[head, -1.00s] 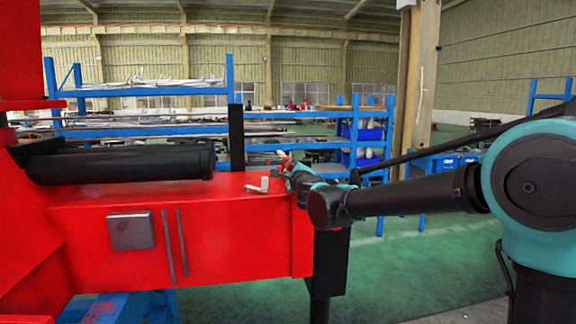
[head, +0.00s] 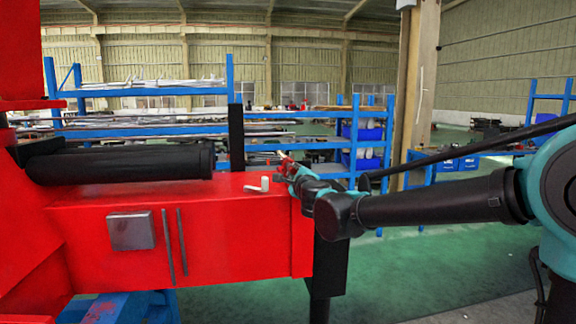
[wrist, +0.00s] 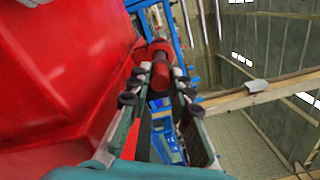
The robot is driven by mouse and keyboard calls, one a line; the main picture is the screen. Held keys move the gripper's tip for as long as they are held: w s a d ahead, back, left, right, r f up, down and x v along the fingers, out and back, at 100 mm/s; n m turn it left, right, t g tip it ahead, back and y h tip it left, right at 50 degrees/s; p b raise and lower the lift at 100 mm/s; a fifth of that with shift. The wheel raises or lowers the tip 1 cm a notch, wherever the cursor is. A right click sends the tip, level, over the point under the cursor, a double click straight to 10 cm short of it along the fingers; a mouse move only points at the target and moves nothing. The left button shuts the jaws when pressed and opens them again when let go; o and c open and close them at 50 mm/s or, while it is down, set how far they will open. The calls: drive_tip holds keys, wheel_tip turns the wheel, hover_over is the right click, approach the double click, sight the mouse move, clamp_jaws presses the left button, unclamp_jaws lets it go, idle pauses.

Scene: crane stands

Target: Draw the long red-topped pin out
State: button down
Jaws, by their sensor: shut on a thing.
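The red-topped pin shows in the wrist view as a red rounded top (wrist: 159,72) between the fingertips. My gripper (wrist: 159,82) is shut on this red top, one finger on each side. In the head view my gripper (head: 286,168) is at the right end of the red crane beam (head: 230,215), just above its top face. The pin's shaft is hidden, so I cannot tell how much of it is in the beam.
A black cylinder (head: 120,163) lies along the beam farther left. A black upright post (head: 236,138) stands behind. Blue shelving (head: 355,140) is in the background.

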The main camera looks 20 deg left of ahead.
drive_tip(key=shift+v, duration=2.45)
